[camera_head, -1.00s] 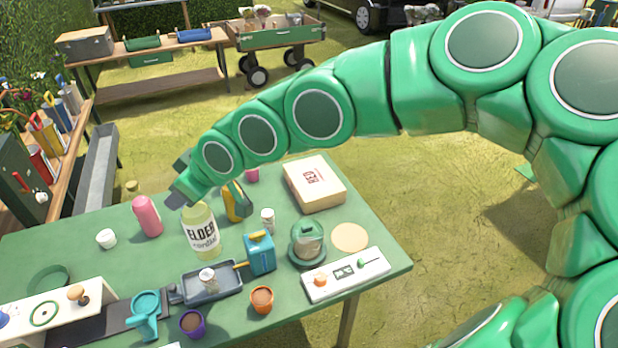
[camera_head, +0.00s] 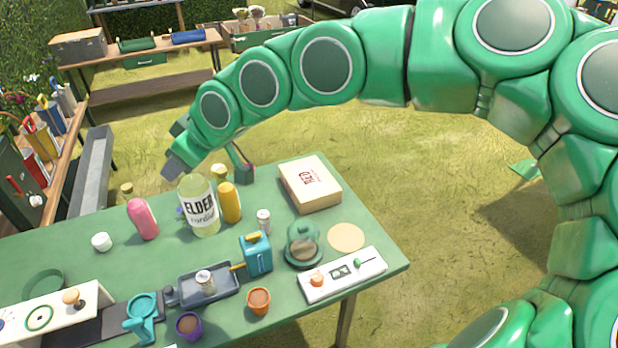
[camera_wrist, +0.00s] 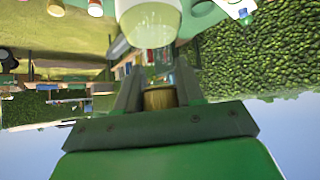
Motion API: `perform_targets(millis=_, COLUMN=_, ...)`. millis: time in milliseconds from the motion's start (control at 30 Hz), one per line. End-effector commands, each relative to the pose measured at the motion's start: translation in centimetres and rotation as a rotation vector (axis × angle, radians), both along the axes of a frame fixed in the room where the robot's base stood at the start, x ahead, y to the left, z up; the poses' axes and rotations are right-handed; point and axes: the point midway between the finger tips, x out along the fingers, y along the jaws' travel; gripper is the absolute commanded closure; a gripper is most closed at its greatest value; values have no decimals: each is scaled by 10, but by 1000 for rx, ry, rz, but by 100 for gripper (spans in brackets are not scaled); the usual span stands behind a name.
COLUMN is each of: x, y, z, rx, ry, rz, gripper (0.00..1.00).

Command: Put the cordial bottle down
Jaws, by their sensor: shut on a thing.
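The cordial bottle (camera_head: 200,208) is pale yellow with a white ELDER label. It is upright or nearly so at the back of the green table (camera_head: 375,238), between a pink bottle (camera_head: 142,219) and a yellow bottle (camera_head: 230,204). My gripper (camera_head: 172,170) is at its top, shut on it; the fingers hide the grip in the head view. In the wrist view, a gold-brown piece (camera_wrist: 160,98) sits between the fingers, with the bottle's pale rounded body (camera_wrist: 150,22) beyond it. I cannot tell whether its base touches the table.
A small white jar (camera_head: 263,221), a teal can (camera_head: 257,254), a tray (camera_head: 222,291) and a glass-domed dish (camera_head: 303,246) stand nearby. A cardboard box (camera_head: 310,184) is at the back right. Bare table lies in front of the pink bottle.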

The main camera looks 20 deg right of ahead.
Motion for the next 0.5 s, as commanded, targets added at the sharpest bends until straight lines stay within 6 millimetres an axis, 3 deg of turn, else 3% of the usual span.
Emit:
perform_targets(millis=333, x=25, y=-38, z=-2, rx=2, ry=-1, rz=-28, gripper=100)
perform_targets(millis=500, x=41, y=-68, z=-5, rx=1, ry=2, rz=-40, gripper=100)
